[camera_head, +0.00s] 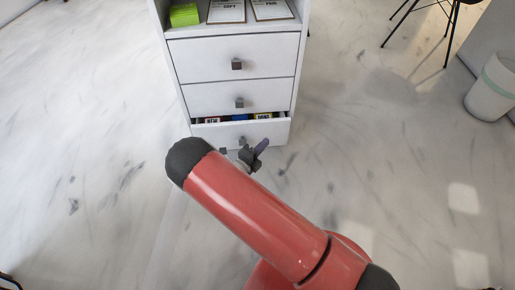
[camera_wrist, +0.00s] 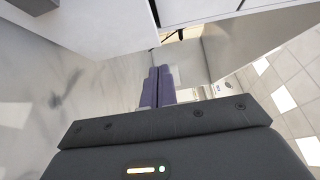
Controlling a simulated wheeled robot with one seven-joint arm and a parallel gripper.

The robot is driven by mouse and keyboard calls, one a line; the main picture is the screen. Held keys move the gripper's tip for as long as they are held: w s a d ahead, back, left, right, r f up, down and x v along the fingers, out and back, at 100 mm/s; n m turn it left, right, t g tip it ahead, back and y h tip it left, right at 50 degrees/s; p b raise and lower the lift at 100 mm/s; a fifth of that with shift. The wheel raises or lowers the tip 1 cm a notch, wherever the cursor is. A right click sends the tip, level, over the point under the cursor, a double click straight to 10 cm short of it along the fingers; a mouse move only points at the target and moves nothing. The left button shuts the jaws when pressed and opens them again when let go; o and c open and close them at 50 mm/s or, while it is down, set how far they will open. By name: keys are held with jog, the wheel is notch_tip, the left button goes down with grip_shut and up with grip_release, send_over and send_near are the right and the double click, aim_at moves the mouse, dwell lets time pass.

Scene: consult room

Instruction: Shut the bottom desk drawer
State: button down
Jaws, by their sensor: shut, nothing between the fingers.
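The bottom desk drawer (camera_head: 275,132) is the lowest of three white drawers. It stands partly open in the head view, with small coloured boxes (camera_head: 238,118) showing in the gap over its front. My gripper (camera_head: 262,146) is just in front of the drawer's lower edge, its purple fingers shut and empty. Whether it touches the drawer I cannot tell. In the wrist view my gripper (camera_wrist: 159,70) points past a white panel (camera_wrist: 108,25) at upper left, which seems to be the drawer front. A dark handle (camera_wrist: 36,5) shows at that view's top left.
The two drawers above, middle (camera_head: 205,97) and top (camera_head: 205,58), look shut. A green item (camera_head: 184,14) and papers lie on the shelf above. A white bin (camera_head: 491,90) and black chair legs (camera_head: 452,35) stand at right. The marble floor around the cabinet is clear.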

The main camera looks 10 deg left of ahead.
aim_at(276, 121)
jog(key=w, duration=0.4)
jog(key=w+d, duration=0.1)
jog(key=w, duration=0.2)
jog(key=shift+d+b, duration=0.1)
jog(key=shift+b, duration=0.2)
jog(key=shift+w+a, duration=0.2)
jog(key=shift+w, duration=0.3)
